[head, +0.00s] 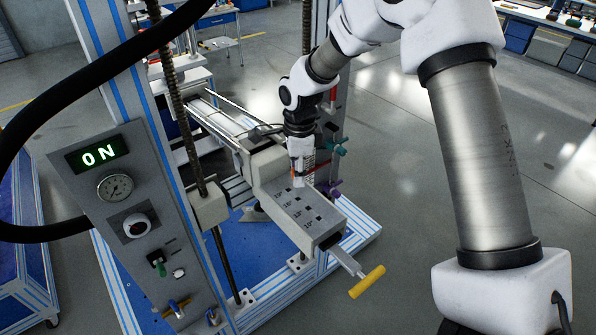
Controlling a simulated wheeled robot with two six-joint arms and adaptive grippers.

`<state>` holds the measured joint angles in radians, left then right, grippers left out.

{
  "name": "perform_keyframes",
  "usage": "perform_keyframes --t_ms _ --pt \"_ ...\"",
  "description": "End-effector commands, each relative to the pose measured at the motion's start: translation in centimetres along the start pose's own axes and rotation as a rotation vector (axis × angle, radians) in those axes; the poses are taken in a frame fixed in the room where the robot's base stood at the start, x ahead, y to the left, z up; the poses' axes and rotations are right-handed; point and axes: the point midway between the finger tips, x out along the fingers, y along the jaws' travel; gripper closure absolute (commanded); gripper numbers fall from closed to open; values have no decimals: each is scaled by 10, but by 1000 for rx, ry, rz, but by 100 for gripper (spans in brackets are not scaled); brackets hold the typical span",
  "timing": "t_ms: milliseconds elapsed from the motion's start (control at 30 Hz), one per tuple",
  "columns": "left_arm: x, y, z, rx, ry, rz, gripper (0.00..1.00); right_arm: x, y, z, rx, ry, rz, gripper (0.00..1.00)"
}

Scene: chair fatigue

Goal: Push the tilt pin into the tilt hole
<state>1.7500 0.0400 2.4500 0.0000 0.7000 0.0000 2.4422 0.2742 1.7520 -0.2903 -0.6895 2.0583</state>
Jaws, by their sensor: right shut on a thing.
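A grey block (318,232) with several small dark square holes and angle labels sits in the middle of the test rig. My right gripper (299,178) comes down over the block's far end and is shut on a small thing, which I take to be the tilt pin. The fingers mostly hide it, and I cannot tell whether its tip is in a hole or above one. The uncovered tilt holes (309,208) lie in front of the gripper, towards the block's near end. My left gripper is not in view.
A bar with a yellow handle (367,282) sticks out of the block's near end. A control panel (137,222) reading ON and a black hose (70,90) stand at left. Teal (336,147) and purple (328,188) knobs are close right of the gripper. Open floor lies at right.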

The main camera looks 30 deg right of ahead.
Motion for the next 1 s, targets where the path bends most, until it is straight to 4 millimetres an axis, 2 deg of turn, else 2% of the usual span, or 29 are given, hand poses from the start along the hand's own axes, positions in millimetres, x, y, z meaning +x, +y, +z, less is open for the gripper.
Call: perform_keyframes --t_ms 200,1000 --pt "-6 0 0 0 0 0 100 -1 0 0 0 0 0 100" --pt "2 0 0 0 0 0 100 13 0 0 0 0 1 100"
